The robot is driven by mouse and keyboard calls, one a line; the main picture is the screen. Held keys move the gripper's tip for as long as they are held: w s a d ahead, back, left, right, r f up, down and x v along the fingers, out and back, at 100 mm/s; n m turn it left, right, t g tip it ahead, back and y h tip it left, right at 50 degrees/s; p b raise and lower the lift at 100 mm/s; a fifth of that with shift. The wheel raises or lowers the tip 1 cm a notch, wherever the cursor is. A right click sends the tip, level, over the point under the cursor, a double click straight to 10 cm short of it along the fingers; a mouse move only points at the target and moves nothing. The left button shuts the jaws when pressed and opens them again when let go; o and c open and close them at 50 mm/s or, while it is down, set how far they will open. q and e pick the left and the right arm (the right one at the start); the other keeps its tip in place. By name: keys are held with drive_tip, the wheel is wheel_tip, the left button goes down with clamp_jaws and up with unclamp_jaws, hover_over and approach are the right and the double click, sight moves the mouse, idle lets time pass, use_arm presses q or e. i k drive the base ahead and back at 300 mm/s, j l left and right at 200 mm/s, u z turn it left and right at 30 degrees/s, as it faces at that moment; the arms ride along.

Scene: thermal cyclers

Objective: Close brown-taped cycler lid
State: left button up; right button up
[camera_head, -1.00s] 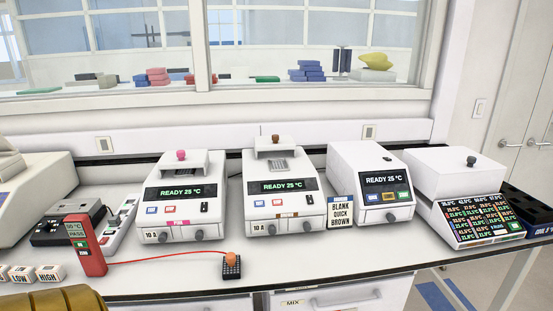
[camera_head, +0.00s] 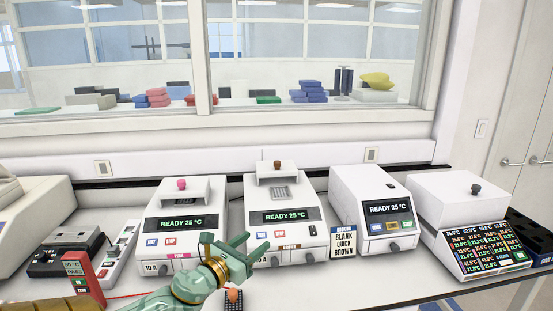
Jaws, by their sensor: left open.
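The brown-taped cycler (camera_head: 287,220) stands in the middle of the bench, with brown tape on its lower front and a "READY 25 °C" display. Its lid (camera_head: 277,174) has a brown knob (camera_head: 277,164) and is raised at the back, with the grey well block (camera_head: 279,192) showing in front of it. My left gripper (camera_head: 262,247) is open and empty, in front of the lower front of this cycler and well below the lid. It hides part of the cycler's front edge. My right gripper is out of view.
A similar pink-taped cycler (camera_head: 180,225) stands to the left, with a pink knob. A white cycler (camera_head: 376,215) and a box with a coloured number panel (camera_head: 477,220) stand to the right. A sign (camera_head: 343,242) stands between units.

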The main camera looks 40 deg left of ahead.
sight(278, 168)
drive_tip(key=i+j, duration=0.2)
drive_tip(key=j, duration=0.15)
drive_tip(key=i+j, duration=0.25)
drive_tip(key=j, duration=0.15)
drive_tip(key=i+j, duration=0.2)
drive_tip(key=j, duration=0.15)
drive_tip(key=i+j, duration=0.2)
drive_tip(key=j, duration=0.15)
